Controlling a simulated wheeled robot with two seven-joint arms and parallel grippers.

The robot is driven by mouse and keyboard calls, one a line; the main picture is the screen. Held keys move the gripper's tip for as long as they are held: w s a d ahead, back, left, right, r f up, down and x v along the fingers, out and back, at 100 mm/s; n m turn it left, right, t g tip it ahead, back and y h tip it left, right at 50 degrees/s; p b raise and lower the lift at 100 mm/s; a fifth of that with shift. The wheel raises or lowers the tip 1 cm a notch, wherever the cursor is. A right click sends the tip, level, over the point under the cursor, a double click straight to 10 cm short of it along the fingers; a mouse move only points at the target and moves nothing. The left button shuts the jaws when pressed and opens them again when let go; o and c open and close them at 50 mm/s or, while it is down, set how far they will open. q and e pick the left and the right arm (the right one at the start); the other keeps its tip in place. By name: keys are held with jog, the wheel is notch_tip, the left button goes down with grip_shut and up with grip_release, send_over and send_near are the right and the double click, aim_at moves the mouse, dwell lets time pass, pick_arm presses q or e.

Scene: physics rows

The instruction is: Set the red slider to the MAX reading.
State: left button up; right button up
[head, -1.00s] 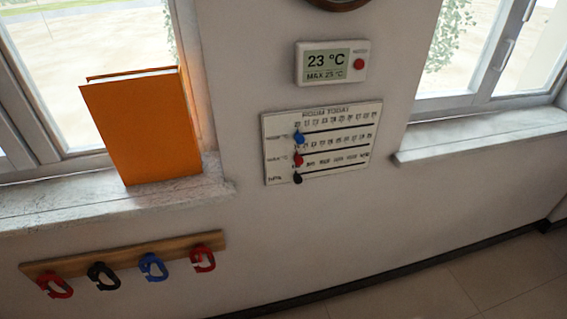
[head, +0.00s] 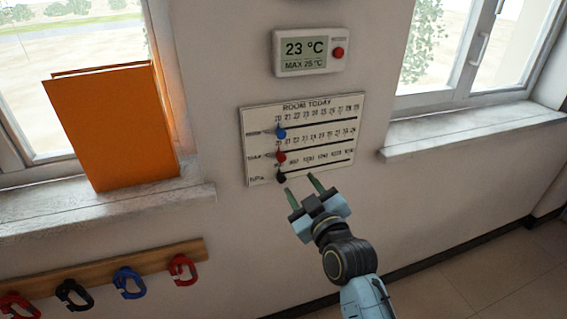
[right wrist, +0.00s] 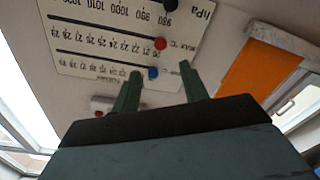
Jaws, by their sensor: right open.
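The white ROOM TODAY board (head: 335,108) hangs on the wall with three slots. The red slider (head: 280,156) is at the left end of the middle slot, at the low end of its scale. The blue slider (head: 281,133) and black slider (head: 281,176) are also at their left ends. The thermometer display (head: 308,52) reads 23 °C, with a MAX line that looks like 25 °C. My right gripper (head: 301,184) is open and empty, just below the board near the black slider. The right wrist view shows the red slider (right wrist: 160,43) upside down, beyond the fingers. My left gripper is not in view.
An orange book or box (head: 118,125) stands on the left windowsill (head: 100,207). A wooden rail (head: 100,264) with coloured hooks is at lower left. Another windowsill (head: 460,129) juts out at right.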

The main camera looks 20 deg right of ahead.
aim_at(283, 159)
jog(key=w, duration=0.8)
jog(key=w+b, duration=0.1)
jog(key=w, duration=0.3)
jog(key=shift+a, duration=0.4)
jog(key=shift+s, duration=0.1)
grip_shut()
